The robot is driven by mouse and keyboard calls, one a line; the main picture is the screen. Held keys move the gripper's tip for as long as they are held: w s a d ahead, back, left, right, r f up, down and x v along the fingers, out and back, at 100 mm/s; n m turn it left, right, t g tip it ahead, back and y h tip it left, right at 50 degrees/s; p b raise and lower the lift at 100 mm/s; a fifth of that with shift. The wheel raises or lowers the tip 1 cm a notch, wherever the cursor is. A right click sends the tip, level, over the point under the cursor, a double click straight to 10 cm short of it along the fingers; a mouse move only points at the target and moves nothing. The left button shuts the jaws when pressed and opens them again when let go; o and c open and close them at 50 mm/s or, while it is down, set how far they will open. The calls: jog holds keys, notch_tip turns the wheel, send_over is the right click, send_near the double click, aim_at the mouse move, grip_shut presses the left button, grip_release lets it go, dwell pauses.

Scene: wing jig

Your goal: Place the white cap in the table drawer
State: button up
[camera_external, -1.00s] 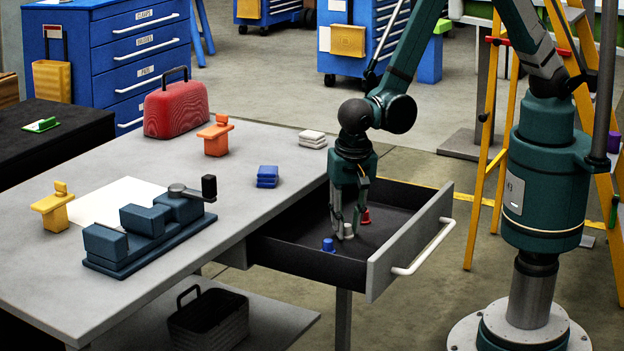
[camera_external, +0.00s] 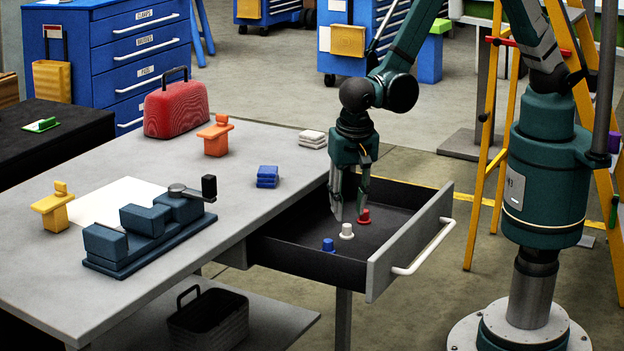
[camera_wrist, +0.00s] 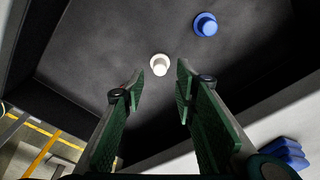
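The white cap (camera_external: 346,231) stands on the dark floor of the open table drawer (camera_external: 411,243), between a blue cap (camera_external: 328,245) and a red cap (camera_external: 364,216). In the wrist view the white cap (camera_wrist: 160,65) lies just beyond my fingertips, and the blue cap (camera_wrist: 205,24) is to its right. My gripper (camera_external: 350,213) is over the drawer, above the white cap and apart from it. In the wrist view its fingers (camera_wrist: 160,84) are spread with nothing between them.
The drawer's front panel and white handle (camera_external: 424,249) stand at the right. On the grey tabletop (camera_external: 260,205) are a blue vise (camera_external: 150,228), a red toolbox (camera_external: 176,110), an orange block (camera_external: 215,136), a blue block stack (camera_external: 267,176) and a white stack (camera_external: 312,138).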

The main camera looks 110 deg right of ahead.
notch_tip(320, 180, up, 7)
jog(key=a+p, duration=0.1)
dwell(0.3)
jog(key=shift+f, duration=0.1)
dwell(0.6)
jog(key=s+d+r+n+t, duration=0.1)
jog(key=s+d+r+n, duration=0.25)
jog(key=r, duration=0.35)
jog(key=s+d+r+n+t+y, duration=0.1)
jog(key=s+d+r+n, duration=0.1)
jog(key=s+d+r, duration=0.3)
jog(key=s+d+r+n+t, duration=0.1)
jog(key=s+d+r+n, duration=0.15)
jog(key=r, duration=0.55)
jog(key=s+d+r+n+t, duration=0.1)
jog(key=s+d+n, duration=0.1)
jog(key=s, duration=0.4)
jog(key=s+d+r+n+t, duration=0.1)
jog(key=s+d+r+n, duration=0.1)
jog(key=s+n, duration=0.2)
jog(key=s+d+r+n+t, duration=0.2)
jog(key=s+d+n, duration=0.1)
jog(key=s, duration=0.5)
jog(key=shift+r+n+y, duration=0.25)
jog(key=shift+n+y, duration=0.15)
jog(key=shift+n, duration=0.1)
